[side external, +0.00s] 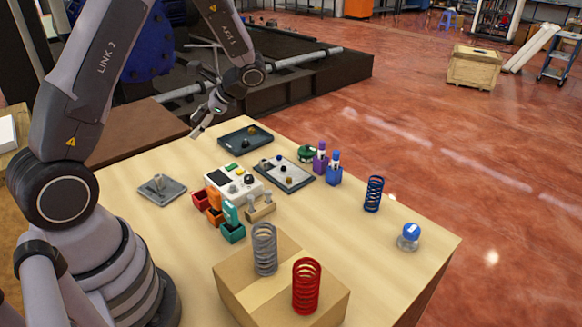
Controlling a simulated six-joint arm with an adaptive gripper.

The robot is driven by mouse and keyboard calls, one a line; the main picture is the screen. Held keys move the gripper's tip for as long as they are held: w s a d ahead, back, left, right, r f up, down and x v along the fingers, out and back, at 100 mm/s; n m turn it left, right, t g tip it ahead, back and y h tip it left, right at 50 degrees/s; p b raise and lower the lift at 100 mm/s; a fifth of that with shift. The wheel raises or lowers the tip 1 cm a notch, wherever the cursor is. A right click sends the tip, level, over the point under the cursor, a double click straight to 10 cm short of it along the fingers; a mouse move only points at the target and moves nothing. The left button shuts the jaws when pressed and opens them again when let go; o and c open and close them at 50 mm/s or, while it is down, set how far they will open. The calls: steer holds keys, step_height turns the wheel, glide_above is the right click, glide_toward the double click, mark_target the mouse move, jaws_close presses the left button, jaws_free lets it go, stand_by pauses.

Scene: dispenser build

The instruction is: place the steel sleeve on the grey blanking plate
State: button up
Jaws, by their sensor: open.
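A flat grey plate (174,193), which looks like the grey blanking plate, lies on the left part of the table. A small grey metallic piece (158,181) stands on its middle; it may be the steel sleeve, but it is too small to tell. My gripper (199,124) is open above the table's far left edge, behind and to the right of the plate and clear of it. Nothing shows between its fingers.
A dark tray (231,144) and a grey tray (299,182) hold small parts. A white control box (229,181), coloured bins (233,233) and a cardboard box (245,290) with grey (264,250) and red springs (306,286) stand nearby. The right side has free room around a blue spring (374,194).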

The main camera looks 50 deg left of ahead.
steer(key=s+d+r+n+t+h, duration=0.5)
steer(key=s+d+r+t+h, duration=0.2)
steer(key=s+d+r+t, duration=0.4)
steer(key=s+d+r, duration=0.4)
steer(key=d+r, duration=0.2)
steer(key=d, duration=0.1)
steer(key=shift+r, duration=0.35)
